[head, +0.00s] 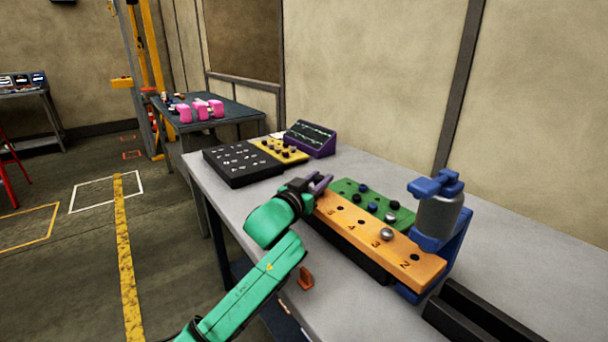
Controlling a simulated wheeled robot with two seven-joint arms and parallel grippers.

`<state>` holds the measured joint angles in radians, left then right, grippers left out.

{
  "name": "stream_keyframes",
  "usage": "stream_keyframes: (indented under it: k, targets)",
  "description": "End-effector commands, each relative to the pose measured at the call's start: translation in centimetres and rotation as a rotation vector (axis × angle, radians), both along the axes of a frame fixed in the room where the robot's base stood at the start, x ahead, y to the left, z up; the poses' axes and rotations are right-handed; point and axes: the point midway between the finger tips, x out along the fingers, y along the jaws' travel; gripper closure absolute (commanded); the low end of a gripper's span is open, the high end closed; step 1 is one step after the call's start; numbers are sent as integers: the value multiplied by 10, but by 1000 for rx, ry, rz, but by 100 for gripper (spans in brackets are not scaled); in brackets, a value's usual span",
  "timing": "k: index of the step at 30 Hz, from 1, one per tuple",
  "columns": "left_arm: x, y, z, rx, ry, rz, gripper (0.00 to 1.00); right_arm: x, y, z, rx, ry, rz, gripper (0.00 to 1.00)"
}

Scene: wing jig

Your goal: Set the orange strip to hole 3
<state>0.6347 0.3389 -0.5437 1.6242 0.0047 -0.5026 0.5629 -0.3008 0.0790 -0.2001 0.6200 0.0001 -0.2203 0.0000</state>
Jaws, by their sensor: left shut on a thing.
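The orange strip (352,218) lies lengthwise over a dark base on the grey bench, beside a green plate (372,203). Its top shows holes and the numbers 5, 4, 3 and 2, with 2 toward the near right end. A silver round-headed pin (387,234) sits in the strip close to the number 3. My left gripper (319,184) is at the strip's far left end, shut on it; the wrist partly hides that end. A blue clamp with a grey cylinder (438,214) stands by the strip's right end. My right gripper is out of view.
The green plate carries several dark, blue and silver knobs. A black tray of small parts (240,163), a yellow block (278,151) and a purple rack (310,138) stand at the bench's far end. A black channel (485,318) lies at near right. Bare bench (540,265) shows at right.

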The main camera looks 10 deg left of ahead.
Motion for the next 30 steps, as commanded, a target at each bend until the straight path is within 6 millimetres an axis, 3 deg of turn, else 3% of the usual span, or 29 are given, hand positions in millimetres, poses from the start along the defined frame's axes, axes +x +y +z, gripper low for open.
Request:
stream_keyframes:
  k: [6,12,27,28,30]
  targets:
    - [-26,-32,-1,-2,6,-1,100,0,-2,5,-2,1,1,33]
    - [-43,-51,-1,-1,4,0,100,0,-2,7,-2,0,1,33]
    - [-49,-58,-1,2,4,2,100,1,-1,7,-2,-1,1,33]
    - [-49,-58,-1,2,4,2,60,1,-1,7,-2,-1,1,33]
    - [-49,-58,-1,3,3,2,33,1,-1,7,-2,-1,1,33]
